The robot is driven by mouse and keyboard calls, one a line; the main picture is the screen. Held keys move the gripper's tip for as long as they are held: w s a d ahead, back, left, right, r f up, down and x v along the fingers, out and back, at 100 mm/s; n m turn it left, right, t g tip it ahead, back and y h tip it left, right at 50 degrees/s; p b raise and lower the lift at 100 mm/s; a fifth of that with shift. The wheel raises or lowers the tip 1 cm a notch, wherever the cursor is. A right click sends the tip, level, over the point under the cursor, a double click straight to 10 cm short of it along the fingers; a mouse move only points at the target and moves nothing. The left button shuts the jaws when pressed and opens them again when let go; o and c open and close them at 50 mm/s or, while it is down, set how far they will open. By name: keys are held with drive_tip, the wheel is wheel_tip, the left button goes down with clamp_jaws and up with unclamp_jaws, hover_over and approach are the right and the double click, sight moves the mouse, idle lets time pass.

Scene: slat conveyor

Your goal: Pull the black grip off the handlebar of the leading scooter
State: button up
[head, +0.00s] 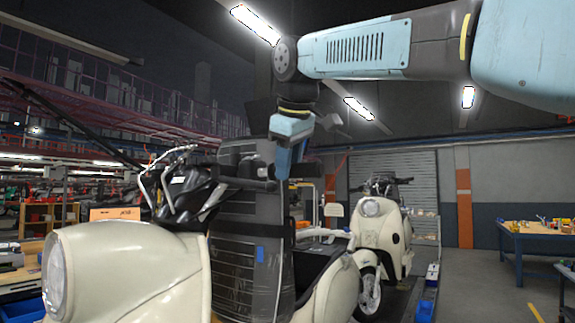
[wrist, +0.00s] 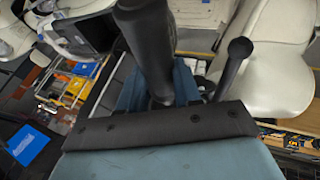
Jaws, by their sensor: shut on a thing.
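The leading scooter (head: 130,262) is cream and stands at the front left in the head view. Its handlebar carries a black grip (head: 247,184) that points right. My gripper (head: 284,172) comes down from above at the outer end of this grip. In the wrist view the black grip (wrist: 148,40) runs from the top edge down between the blue jaws of my gripper (wrist: 160,88), which are shut on it. A black lever with a ball end (wrist: 236,58) stands just right of the grip, apart from the jaws. The grip's far end is cut off at the top.
A second cream scooter (head: 381,222) stands behind. A dark ribbed panel (head: 238,245) stands just under and behind the grip. The floor between scooters and bench looks clear.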

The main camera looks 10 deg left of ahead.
sight(323, 173)
drive_tip(key=shift+s+d, duration=0.3)
drive_tip(key=shift+d, duration=0.3)
drive_tip(key=shift+s+d, duration=0.25)
drive_tip(key=shift+d, duration=0.3)
drive_tip(key=shift+d+r, duration=0.1)
drive_tip(key=shift+s+d, duration=0.35)
drive_tip(key=shift+d, duration=0.25)
drive_tip(key=shift+s+d, duration=0.3)
drive_tip(key=shift+d, duration=0.3)
drive_tip(key=shift+d, duration=0.1)
drive_tip(key=shift+s+d, duration=0.35)
drive_tip(key=shift+d, duration=0.3)
drive_tip(key=shift+s+d, duration=0.3)
drive_tip(key=shift+d, duration=0.35)
drive_tip(key=shift+s+d, duration=0.35)
drive_tip(key=shift+d, duration=0.35)
drive_tip(key=shift+s+d, duration=0.3)
drive_tip(key=shift+d, duration=0.35)
drive_tip(key=shift+d+r, duration=0.1)
drive_tip(key=shift+s+d, duration=0.2)
drive_tip(key=shift+d, duration=0.25)
